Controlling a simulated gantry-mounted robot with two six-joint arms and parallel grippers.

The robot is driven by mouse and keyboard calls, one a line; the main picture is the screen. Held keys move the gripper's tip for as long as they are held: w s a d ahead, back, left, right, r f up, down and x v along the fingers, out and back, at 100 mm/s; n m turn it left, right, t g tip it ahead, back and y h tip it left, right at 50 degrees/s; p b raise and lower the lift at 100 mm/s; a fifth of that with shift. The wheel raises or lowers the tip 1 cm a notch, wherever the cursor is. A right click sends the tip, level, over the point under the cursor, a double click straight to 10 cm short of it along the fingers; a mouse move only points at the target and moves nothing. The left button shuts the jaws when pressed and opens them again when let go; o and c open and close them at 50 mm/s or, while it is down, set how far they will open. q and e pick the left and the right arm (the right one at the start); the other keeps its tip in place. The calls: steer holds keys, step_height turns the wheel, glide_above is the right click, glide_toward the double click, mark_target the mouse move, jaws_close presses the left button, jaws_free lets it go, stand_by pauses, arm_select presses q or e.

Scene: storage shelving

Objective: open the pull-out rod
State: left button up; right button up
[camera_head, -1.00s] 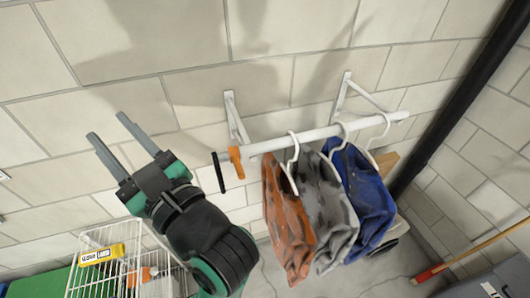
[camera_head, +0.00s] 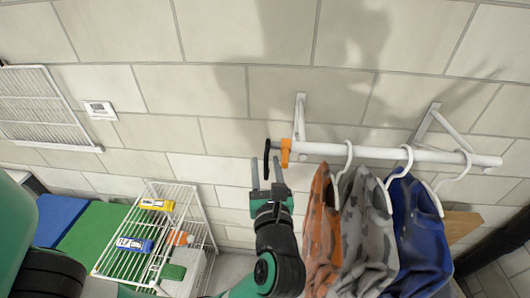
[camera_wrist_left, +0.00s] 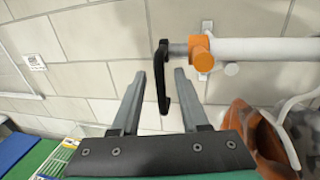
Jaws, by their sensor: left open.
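The pull-out rod is a white horizontal bar (camera_head: 330,151) on wall brackets, with an orange collar (camera_head: 285,153) and a black looped handle (camera_head: 267,159) at its left end. In the left wrist view the black handle (camera_wrist_left: 162,78) hangs down from a short grey end of the rod beside the orange collar (camera_wrist_left: 202,54). My left gripper (camera_head: 268,172) is open just below the handle. In the wrist view the handle's lower part appears between the two fingers (camera_wrist_left: 158,90); I cannot tell whether it touches them. My right gripper is not in view.
Orange (camera_head: 322,230), grey camouflage (camera_head: 365,235) and blue (camera_head: 420,235) garments hang from white hangers on the rod, right of my gripper. A white wire rack (camera_head: 150,215) with labelled items stands lower left. A wire grid panel (camera_head: 45,110) is on the wall at upper left.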

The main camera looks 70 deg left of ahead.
arm_select(q)
steer(key=x, duration=0.3)
steer(key=shift+w+a, duration=0.1)
steer(key=shift+a, duration=0.15)
jaws_close()
steer(key=shift+r, duration=0.1)
stand_by(1.1)
